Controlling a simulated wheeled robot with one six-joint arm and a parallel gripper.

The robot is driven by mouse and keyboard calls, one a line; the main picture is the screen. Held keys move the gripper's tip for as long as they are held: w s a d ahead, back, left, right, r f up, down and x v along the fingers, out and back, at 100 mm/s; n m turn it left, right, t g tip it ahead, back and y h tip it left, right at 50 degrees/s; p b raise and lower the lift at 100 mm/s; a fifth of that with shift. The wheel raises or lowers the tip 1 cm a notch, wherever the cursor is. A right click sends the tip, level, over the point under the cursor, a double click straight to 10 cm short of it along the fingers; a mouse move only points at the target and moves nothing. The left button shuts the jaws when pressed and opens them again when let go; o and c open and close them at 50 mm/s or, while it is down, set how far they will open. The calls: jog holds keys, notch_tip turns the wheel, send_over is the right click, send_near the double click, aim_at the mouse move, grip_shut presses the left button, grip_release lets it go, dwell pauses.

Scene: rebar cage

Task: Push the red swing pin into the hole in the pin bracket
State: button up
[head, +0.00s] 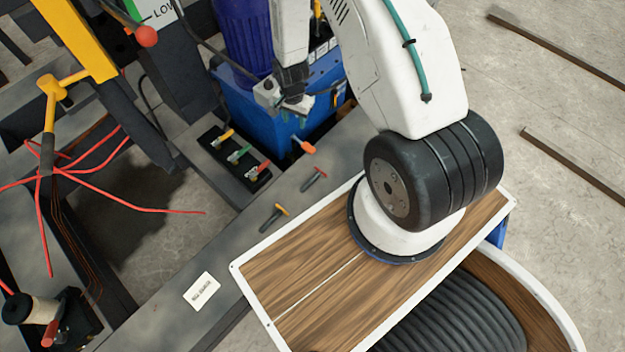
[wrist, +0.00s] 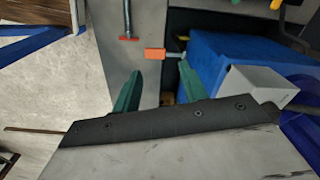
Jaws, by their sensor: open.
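A red-orange pin (head: 304,147) sticks out at the edge of the grey bench beside the blue box, below my gripper in the head view. In the wrist view the same red-orange pin (wrist: 155,54) lies just beyond the fingertips, its pale shaft pointing right toward the blue box. I cannot make out the pin bracket or its hole clearly. My gripper (head: 292,104) is above the blue box in the head view. In the wrist view my gripper (wrist: 160,76) has its two green fingers spread, with nothing between them, apart from the pin.
A red-handled tool (head: 314,179) and an orange-topped tool (head: 274,216) lie on the bench. A black holder (head: 232,160) with coloured handles stands at the bench's left edge. The blue box (head: 240,105) stands close by my gripper. A white card (head: 201,291) lies on the bench.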

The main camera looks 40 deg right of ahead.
aim_at(313, 178)
jog(key=s+f+m, duration=0.1)
jog(key=s+f, duration=0.2)
jog(key=f, duration=0.3)
jog(key=s+f+m, duration=0.1)
jog(key=s+f, duration=0.2)
jog(key=f, duration=0.4)
jog(key=s+f+m, duration=0.1)
jog(key=s+f, duration=0.2)
jog(key=f, duration=0.3)
jog(key=shift+s+f, duration=0.15)
jog(key=shift+s, duration=0.05)
jog(key=f, duration=0.8)
jog(key=shift+w+d, duration=0.25)
jog(key=shift+d, duration=0.15)
grip_shut()
